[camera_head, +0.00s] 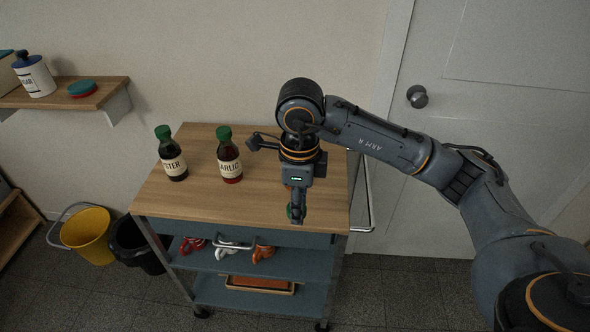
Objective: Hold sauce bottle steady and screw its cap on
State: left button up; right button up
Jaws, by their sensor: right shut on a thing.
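My right gripper (297,212) points down over the front right of the wooden cart top (190,207). The left bottle (174,168) has a cream label ending in "STER" and a green cap. The other bottle (230,168) has a label reading like "GARLIC" and a green cap. My left gripper is not in view.
Red, white and orange mugs (263,253) stand on the cart's middle shelf, with a tray (260,286) below. A yellow bucket (87,235) and a black bin (135,243) are left of the cart. A wall shelf (60,97) holds a canister. The cart top's front left is clear.

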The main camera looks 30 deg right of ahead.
jog(key=n, duration=0.8)
jog(key=shift+w+a, duration=0.2)
jog(key=n, duration=0.4)
jog(key=shift+a+r+n, duration=0.1)
jog(key=shift+n, duration=0.3)
jog(key=n, duration=0.7)
jog(key=shift+w+a, duration=0.15)
jog(key=shift+w, duration=0.05)
jog(key=n, duration=0.4)
jog(key=shift+w+a+r+n, duration=0.1)
jog(key=shift+n, duration=0.3)
